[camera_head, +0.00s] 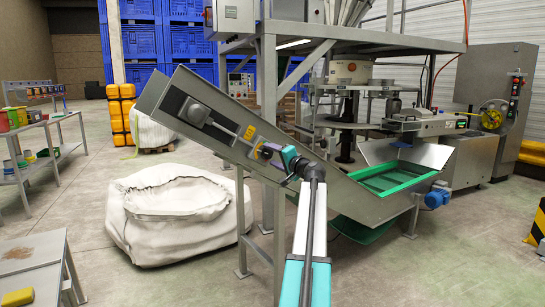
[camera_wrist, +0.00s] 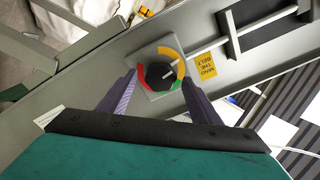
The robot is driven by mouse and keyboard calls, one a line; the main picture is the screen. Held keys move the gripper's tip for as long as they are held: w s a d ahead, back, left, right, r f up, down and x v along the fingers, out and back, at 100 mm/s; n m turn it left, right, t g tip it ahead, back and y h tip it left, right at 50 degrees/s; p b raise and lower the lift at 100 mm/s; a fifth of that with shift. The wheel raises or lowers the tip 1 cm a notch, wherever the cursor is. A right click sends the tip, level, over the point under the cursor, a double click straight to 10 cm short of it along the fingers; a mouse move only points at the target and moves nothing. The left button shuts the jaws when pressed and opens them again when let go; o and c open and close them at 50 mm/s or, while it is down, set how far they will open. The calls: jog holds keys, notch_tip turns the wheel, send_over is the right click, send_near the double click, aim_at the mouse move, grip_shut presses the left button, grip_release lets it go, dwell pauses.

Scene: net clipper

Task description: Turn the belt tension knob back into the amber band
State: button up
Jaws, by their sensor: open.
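The belt tension knob (camera_wrist: 157,76) is a dark round knob on a square grey plate on the conveyor's side. A coloured ring surrounds it, with an amber-yellow arc at top and right, red at left and green at lower right. A pale mark on the knob points to the upper right, toward the amber-yellow arc. My gripper (camera_wrist: 158,84) is open, with one finger on each side of the knob plate; I cannot tell whether they touch it.
A yellow label (camera_wrist: 208,66) sits right of the knob. The sloped conveyor (camera_head: 215,110) runs down to a green-lined hopper (camera_head: 385,182). A grey frame post (camera_head: 269,100) stands close to my arm.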

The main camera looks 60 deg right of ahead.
jog(key=p+v, duration=0.1)
jog(key=v, duration=1.2)
dwell(0.4)
